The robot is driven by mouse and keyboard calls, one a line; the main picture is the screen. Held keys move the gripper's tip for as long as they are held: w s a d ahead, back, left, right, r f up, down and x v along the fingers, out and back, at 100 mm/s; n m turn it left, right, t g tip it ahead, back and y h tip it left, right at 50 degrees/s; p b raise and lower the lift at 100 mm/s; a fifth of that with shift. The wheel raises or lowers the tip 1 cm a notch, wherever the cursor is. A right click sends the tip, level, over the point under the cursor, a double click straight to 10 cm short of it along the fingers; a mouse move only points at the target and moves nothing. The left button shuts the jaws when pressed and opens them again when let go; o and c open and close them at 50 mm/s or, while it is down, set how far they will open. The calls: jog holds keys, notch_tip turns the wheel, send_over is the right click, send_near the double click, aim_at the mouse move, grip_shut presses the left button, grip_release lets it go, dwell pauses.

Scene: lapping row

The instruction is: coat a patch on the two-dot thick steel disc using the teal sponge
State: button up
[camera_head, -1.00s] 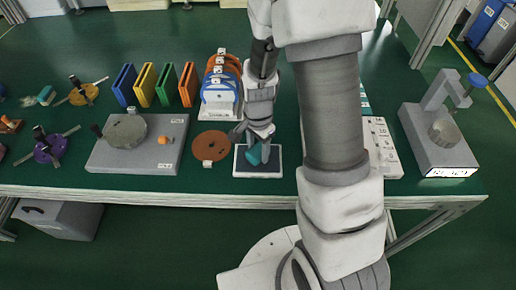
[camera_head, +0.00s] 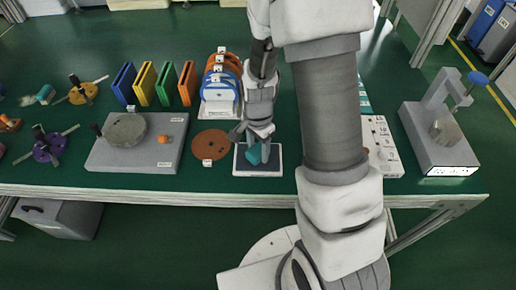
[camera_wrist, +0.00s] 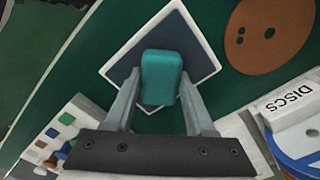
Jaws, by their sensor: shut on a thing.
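My gripper (camera_wrist: 160,108) is shut on the teal sponge (camera_wrist: 161,76), with one finger on each side of it. The head view also shows the sponge (camera_head: 256,153) low over a dark square pad with a pale border (camera_head: 258,171); I cannot tell whether they touch. A grey steel disc (camera_head: 126,130) lies on the grey plate to the left. Another grey disc (camera_head: 445,132) sits on the machine at the right. I cannot make out two dots on either. A brown disc (camera_head: 212,144) beside the pad shows two small dark dots in the wrist view (camera_wrist: 268,50).
A rack (camera_head: 220,108) of blue, white and orange discs, labelled DISCS in the wrist view, stands behind the brown disc. Coloured upright panels (camera_head: 145,84) stand left of it. A white control panel (camera_head: 383,155) is partly behind my arm. Green table shows between them.

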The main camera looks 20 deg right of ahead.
aim_at(258, 150)
jog(key=shift+f, duration=0.1)
dwell(0.3)
jog(key=shift+r+p, duration=2.9)
jog(key=shift+r, duration=0.65)
